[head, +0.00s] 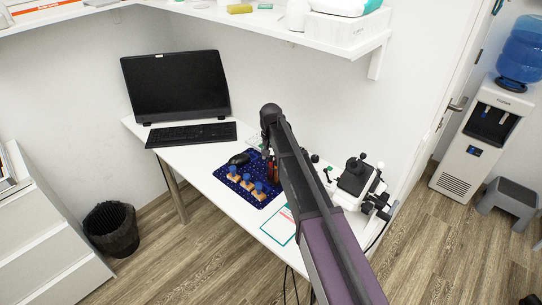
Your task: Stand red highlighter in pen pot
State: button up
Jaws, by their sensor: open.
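My gripper (267,152) is at the end of the dark arm, low over the desk beside the blue mat. It is small, dark and partly hidden by my arm; it is open, and I see nothing held in it. A small reddish-brown thing (273,172) shows just below it, against my arm; I cannot tell what it is. I cannot make out a red highlighter or a pen pot. Part of the desk behind my arm is hidden.
Several blue-knobbed wooden pieces (246,181) stand on the blue mat (228,188). A microscope-like device (357,180) is right of my arm. A shelf (340,45) overhangs behind.

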notch_tip(320, 180, up, 11)
jog(key=p, duration=1)
jog(key=shift+s, duration=0.2)
dwell(0.6)
